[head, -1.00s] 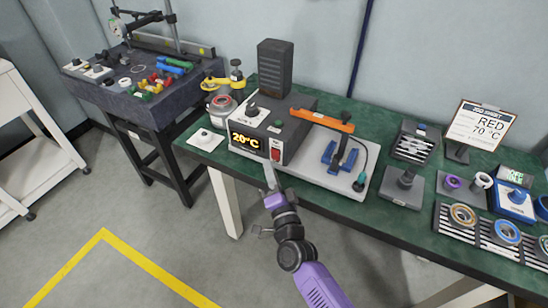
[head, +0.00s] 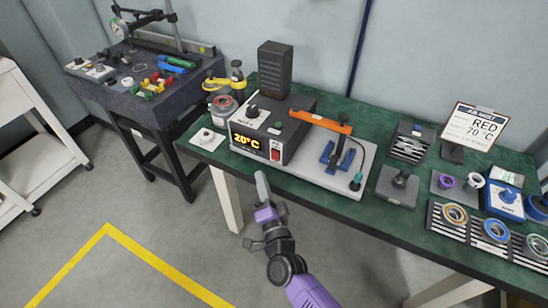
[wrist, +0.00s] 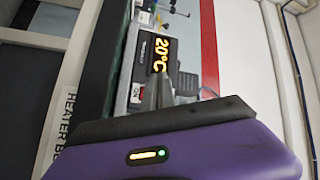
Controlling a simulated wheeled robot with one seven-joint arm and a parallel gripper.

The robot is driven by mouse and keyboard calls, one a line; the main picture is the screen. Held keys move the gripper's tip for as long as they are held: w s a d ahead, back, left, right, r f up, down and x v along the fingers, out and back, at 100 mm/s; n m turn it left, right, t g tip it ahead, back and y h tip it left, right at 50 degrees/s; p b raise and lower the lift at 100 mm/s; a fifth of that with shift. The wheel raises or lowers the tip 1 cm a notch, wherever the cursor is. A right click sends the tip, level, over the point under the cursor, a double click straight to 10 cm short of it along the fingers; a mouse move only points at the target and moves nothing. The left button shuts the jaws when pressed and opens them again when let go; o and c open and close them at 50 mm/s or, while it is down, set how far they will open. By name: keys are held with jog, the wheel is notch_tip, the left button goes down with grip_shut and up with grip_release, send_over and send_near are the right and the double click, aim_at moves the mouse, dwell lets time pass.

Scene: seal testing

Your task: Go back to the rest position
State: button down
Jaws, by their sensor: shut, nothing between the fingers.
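My gripper (head: 262,186) is shut and empty. In the head view it hangs in front of the green bench's (head: 385,228) front edge, below and apart from the heater unit. The black heater unit (head: 270,130) has an orange display reading 20°C and a red switch. In the wrist view the gripper's fingers (wrist: 157,92) point toward the heater unit's display (wrist: 162,57), which appears turned on its side.
An orange-handled tool (head: 320,122) stands on a light plate beside the heater. A dark granite table (head: 130,93) stands at left. The floor in front is clear.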

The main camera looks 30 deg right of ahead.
dwell(0.3)
jog(key=s+a+r+n+t+y, duration=0.1)
jog(key=s+a+r+n+y, duration=0.15)
jog(key=s+r+n, duration=0.25)
jog(key=s+d+r+n+g, duration=0.1)
jog(key=s+r+n, duration=0.1)
jog(key=s, duration=1)
jog(key=s+d+r+n+g+y, duration=0.1)
jog(key=s+n, duration=0.3)
jog(key=s, duration=0.8)
jog(key=s+d+r+n+g, duration=0.1)
jog(key=s+r+n+g, duration=0.2)
jog(key=s, duration=0.9)
jog(key=shift+s+d+n, duration=0.3)
jog(key=shift+d+n, duration=0.05)
jog(key=shift+n, duration=0.05)
